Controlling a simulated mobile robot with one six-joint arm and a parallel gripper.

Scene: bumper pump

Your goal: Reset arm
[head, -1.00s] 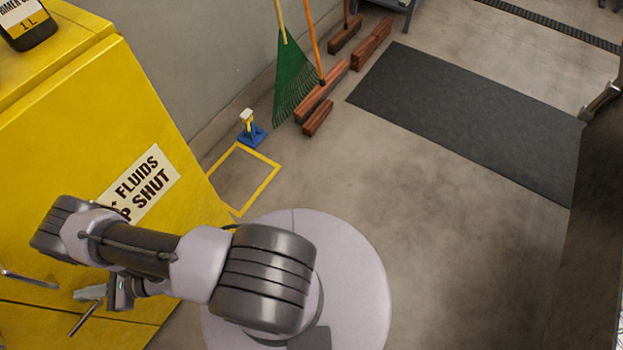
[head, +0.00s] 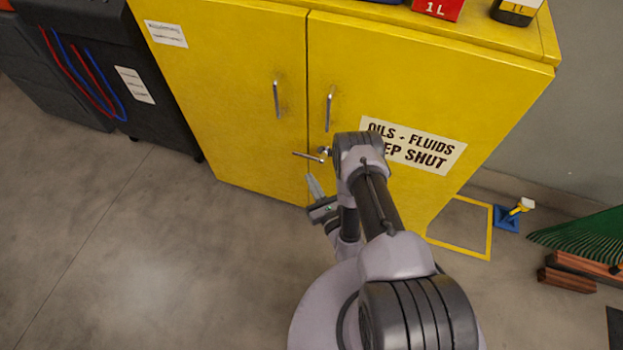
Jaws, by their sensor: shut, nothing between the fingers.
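My arm reaches up from the bottom right in the head view, in front of a yellow cabinet (head: 232,80). My gripper (head: 313,184) is low in front of the cabinet, near the seam between its two doors. Its fingers point up in the picture and are shut with nothing between them. Part of the gripper's wrist is hidden behind my arm links. I cannot tell whether the fingertips touch the door.
The cabinet has two upright handles (head: 276,99) and a horizontal latch handle (head: 308,157); both doors look shut. A dark cabinet with hoses (head: 150,90) stands left. A blue-based post (head: 507,217), green rake (head: 590,237) and bricks (head: 566,281) are right. Floor at left is clear.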

